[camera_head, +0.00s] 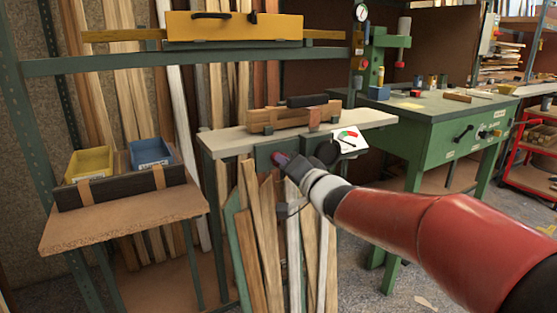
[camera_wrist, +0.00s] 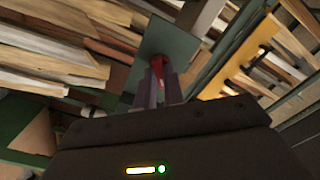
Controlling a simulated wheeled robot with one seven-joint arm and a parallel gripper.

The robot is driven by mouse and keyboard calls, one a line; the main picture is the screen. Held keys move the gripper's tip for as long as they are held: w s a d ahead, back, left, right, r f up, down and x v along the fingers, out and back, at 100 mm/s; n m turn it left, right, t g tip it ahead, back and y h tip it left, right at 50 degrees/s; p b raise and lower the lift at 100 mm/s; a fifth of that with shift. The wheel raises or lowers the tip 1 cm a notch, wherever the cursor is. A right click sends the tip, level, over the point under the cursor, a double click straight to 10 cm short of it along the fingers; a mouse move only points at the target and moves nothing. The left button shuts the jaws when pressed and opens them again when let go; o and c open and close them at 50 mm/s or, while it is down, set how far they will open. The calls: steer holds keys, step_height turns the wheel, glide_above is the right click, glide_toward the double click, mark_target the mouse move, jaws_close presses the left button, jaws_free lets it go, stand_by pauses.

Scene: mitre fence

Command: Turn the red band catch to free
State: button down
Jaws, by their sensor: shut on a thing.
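The red band catch (camera_head: 281,158) is a small red piece on a dark green plate (camera_head: 263,155) under the front edge of a pale bench top. In the wrist view the red catch (camera_wrist: 158,64) stands out from the grey-green plate (camera_wrist: 184,47). My gripper (camera_head: 286,161) reaches the catch from the right. Its two fingers (camera_wrist: 160,80) are closed around the catch, which is partly hidden between them. A white card (camera_head: 347,141) with a red and green dial and a black pointer is just right of the plate. The catch's exact angle is hard to tell.
A wooden fence block (camera_head: 290,117) lies on the pale bench top (camera_head: 225,142). Timber offcuts (camera_head: 262,240) stand below the plate, close to my gripper. A green machine table (camera_head: 450,125) is at right. A low table (camera_head: 100,230) with yellow and blue bins is at left.

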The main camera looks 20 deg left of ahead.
steer(key=shift+m, duration=0.9)
steer(key=m, duration=0.4)
steer(key=shift+m, duration=0.6)
steer(key=c, duration=1.7)
jaws_free()
steer(key=v, duration=0.7)
